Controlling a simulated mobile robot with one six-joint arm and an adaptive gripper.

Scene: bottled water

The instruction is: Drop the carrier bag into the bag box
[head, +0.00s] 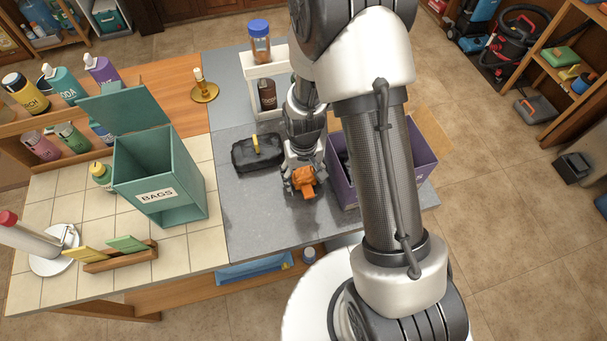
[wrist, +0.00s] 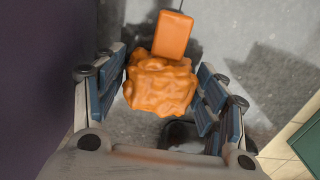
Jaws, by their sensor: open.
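The crumpled orange carrier bag (head: 304,182) is on the grey worktop, left of the purple crate. In the wrist view the carrier bag (wrist: 160,85) has a smooth upright tab at its far side. My gripper (head: 299,183) is at the bag. In the wrist view the open gripper (wrist: 162,92) has one blue-padded finger on each side of the bag; I cannot tell whether they touch it. The teal bag box (head: 160,178), labelled BAGS, stands on the tiled part to the left with its lid (head: 122,108) raised.
A black case with a yellow handle (head: 257,153) lies between box and gripper. The purple crate (head: 415,172) stands close to the right of my gripper. A white rack (head: 262,70) with bottles is behind. A wooden holder (head: 120,258) is in front of the box.

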